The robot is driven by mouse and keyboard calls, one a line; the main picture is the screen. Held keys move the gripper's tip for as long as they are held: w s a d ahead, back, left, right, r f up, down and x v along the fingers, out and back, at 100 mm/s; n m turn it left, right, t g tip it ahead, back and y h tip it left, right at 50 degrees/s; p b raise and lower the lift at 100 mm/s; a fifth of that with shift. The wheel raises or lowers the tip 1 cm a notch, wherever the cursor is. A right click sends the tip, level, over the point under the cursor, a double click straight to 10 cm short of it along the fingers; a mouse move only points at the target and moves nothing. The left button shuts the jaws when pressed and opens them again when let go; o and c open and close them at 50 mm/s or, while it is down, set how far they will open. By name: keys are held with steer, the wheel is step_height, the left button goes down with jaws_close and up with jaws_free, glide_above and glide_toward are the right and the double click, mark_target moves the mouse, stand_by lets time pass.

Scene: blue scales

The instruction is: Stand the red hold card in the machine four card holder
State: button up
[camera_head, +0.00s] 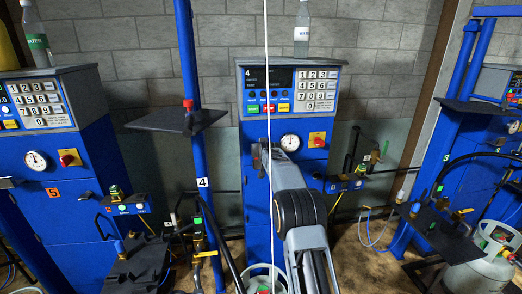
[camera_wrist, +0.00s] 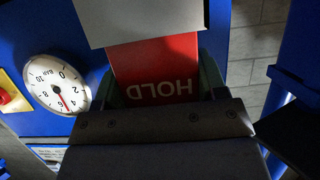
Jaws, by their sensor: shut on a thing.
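The red card (camera_wrist: 155,62), with white HOLD lettering upside down in the wrist view, is between the fingers of my gripper (camera_wrist: 160,85). My gripper is shut on it. A plain light grey piece (camera_wrist: 140,20), apparently the card holder, covers the card's far end. I cannot tell whether the card is inside it or only behind it. Machine four (camera_head: 257,195) is the blue central column with a 4 on its panel. In the head view my arm stands in front of this machine and hides the card and holder.
A pressure gauge (camera_wrist: 57,84) is close beside my gripper in the wrist view, with a red and yellow switch (camera_wrist: 8,95) beyond it. A blue post (camera_head: 190,120) with a dark shelf (camera_head: 176,119) stands left of machine four. A water bottle (camera_head: 302,30) stands on top.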

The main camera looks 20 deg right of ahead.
steer(key=o, duration=1)
steer(key=b+v, duration=0.5)
steer(key=v, duration=0.8)
steer(key=shift+s+a+r, duration=0.15)
steer(key=shift+s, duration=0.2)
